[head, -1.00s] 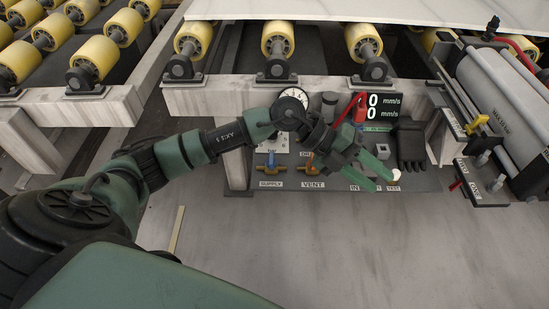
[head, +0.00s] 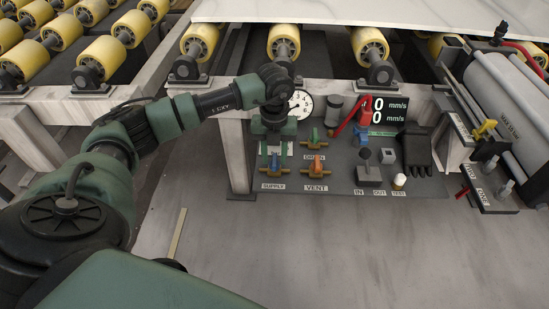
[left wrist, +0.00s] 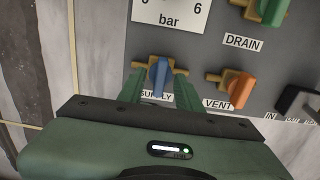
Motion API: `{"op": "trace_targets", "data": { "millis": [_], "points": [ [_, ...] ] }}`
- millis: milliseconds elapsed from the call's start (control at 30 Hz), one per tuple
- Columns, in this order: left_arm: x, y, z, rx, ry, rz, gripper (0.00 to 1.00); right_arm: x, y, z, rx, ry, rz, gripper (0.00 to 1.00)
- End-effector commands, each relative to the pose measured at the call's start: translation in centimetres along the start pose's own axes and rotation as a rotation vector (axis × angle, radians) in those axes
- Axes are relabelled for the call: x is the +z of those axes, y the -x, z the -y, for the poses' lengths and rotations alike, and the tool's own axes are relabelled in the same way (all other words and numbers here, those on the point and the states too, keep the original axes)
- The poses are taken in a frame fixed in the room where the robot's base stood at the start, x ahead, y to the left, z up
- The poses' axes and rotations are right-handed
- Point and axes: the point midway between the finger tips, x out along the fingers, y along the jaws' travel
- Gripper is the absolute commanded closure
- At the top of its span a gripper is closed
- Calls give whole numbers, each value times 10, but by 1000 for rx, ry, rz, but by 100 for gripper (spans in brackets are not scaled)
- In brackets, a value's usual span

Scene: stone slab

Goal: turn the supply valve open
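The supply valve has a blue handle (head: 274,163) on a brass body, above a SUPPLY label at the left of the dark panel. In the left wrist view the blue handle (left wrist: 160,76) stands across its brass body. My left gripper (head: 274,150) points down at this valve. In the left wrist view its green fingers (left wrist: 160,92) are apart, one on each side of the blue handle, with gaps showing. Contact with the handle is not visible. My right gripper is not in view.
The orange vent valve (head: 316,168) sits close to the right of supply, with the green drain valve (head: 314,139) above it. A pressure gauge (head: 301,104) stands behind. A black lever (head: 364,160), black glove (head: 416,147) and white knob (head: 400,180) lie further right.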

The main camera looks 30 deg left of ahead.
Motion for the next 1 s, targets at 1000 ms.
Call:
{"op": "trace_targets", "data": {
  "millis": [1000],
  "points": [
    [0, -7, 0, -2, -84, 0, 100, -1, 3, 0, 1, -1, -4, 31]
  ]
}}
